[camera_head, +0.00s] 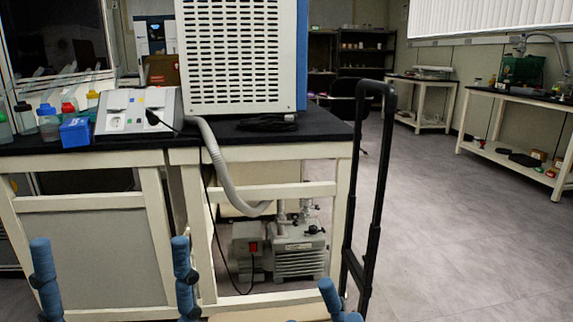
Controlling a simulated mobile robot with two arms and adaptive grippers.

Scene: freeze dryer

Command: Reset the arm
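Blue rounded segments rise along the bottom edge of the head view, at the left, left of centre and centre. They look like links of my own arms. No fingertips of my left or right gripper show, so whether either is open or holds anything is hidden. The freeze dryer (238,60), a large white box with a slotted front and blue side, stands on the black-topped bench (318,127). A grey hose (219,165) runs from the bench top to the vacuum pump (298,250) below it.
A control box (137,112), blue box (75,133) and several bottles (48,122) stand on the bench's left. A tall black cart handle (379,185) stands at its right end. The grey floor (460,230) to the right is open, with side benches (515,97) farther back.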

